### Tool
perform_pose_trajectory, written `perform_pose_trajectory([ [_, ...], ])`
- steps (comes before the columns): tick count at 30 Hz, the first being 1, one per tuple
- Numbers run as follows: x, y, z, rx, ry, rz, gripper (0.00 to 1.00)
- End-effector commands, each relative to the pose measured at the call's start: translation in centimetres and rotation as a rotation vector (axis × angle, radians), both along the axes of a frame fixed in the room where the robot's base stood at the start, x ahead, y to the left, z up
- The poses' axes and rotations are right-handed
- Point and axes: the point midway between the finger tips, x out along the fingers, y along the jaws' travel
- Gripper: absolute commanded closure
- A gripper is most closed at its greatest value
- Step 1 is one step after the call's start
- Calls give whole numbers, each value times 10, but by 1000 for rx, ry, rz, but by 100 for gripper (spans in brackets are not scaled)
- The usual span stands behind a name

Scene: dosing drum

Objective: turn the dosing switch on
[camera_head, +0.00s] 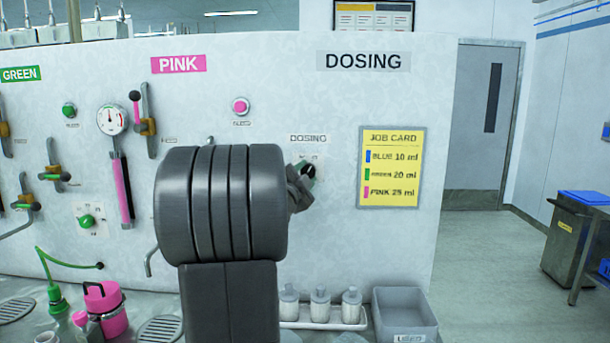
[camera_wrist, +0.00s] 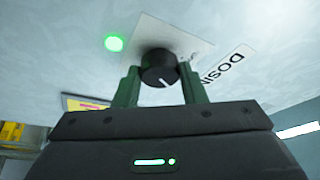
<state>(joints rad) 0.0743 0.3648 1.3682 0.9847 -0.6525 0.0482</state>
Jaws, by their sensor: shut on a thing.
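The dosing switch is a small black round knob (camera_wrist: 158,69) on a pale plate (camera_wrist: 185,42) on the wall panel. In the wrist view its white pointer line points toward the bottom of the picture, slightly right. My gripper (camera_wrist: 159,76) has its two green fingers on either side of the knob, shut on it. A round lamp (camera_wrist: 114,43) beside the plate glows green. In the head view the knob (camera_head: 309,171) shows just right of my arm, under the small DOSING label (camera_head: 308,139). My arm hides part of the switch plate there.
A yellow job card (camera_head: 391,167) hangs right of the switch. Pink and green valves and levers are on the panel at left. Below stand small white bottles (camera_head: 320,305) and a grey bin (camera_head: 404,315). Floor at right is partly clear.

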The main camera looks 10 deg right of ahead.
Motion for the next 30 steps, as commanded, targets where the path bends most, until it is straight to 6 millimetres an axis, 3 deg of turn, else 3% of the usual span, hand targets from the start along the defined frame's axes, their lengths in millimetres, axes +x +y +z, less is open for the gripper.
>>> perform_pose_trajectory([
  [6, 0, 0, 0, 2, -1, 0, 85],
  [7, 0, 0, 0, 2, -1, 0, 58],
  [10, 0, 0, 0, 1, -1, 0, 41],
  [22, -7, 5, -2, 0, -1, 1, 41],
  [30, -49, 35, -14, 0, -2, 4, 41],
])
